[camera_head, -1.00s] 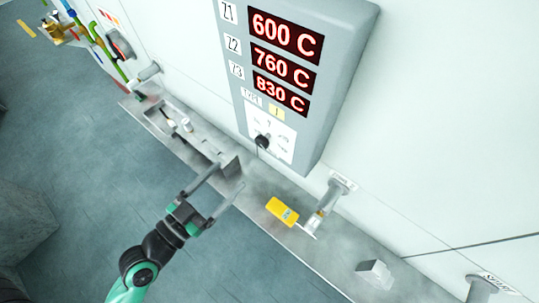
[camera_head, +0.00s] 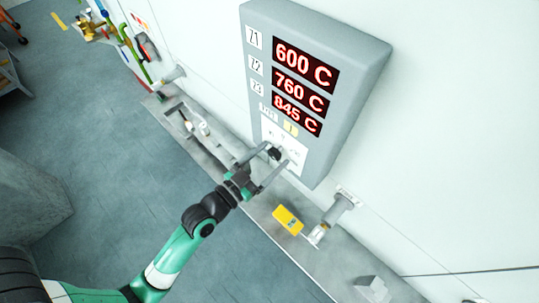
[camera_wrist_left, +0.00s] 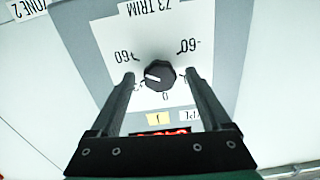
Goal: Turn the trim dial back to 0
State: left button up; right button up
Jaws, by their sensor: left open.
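The trim dial (camera_head: 274,153) is a round black knob on the white plate low on the grey control box. In the left wrist view, which is upside down, the dial (camera_wrist_left: 160,72) sits on the plate marked Z3 TRIM (camera_wrist_left: 158,25). Its white pointer line points to the picture's left, away from the 0 mark (camera_wrist_left: 165,96) below the knob. My left gripper (camera_head: 276,160) is open, with one finger on each side of the dial; the wrist view shows gaps between knob and fingers (camera_wrist_left: 160,80). My right gripper is not in view.
The box's red displays (camera_head: 305,75) read 600 C, 760 C and 845 C. Below is a narrow metal ledge (camera_head: 245,215) with a yellow device (camera_head: 288,219), and a pipe fitting (camera_head: 335,212) stands to its right. White wall lies around the box.

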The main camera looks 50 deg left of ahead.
pick_arm(q)
jog(key=shift+c, duration=0.2)
grip_shut()
jog(key=shift+n, duration=0.4)
jog(key=n+p, duration=0.2)
jog(key=n, duration=0.2)
jog(key=shift+r, duration=0.1)
jog(key=n+p, duration=0.2)
jog(key=n, duration=0.4)
jog(key=shift+n, duration=0.3)
jog(key=n+p, duration=0.1)
jog(key=n, duration=0.5)
jog(key=shift+p, duration=0.4)
jog(key=n+p, duration=0.1)
jog(key=n, duration=0.5)
jog(key=shift+n, duration=0.3)
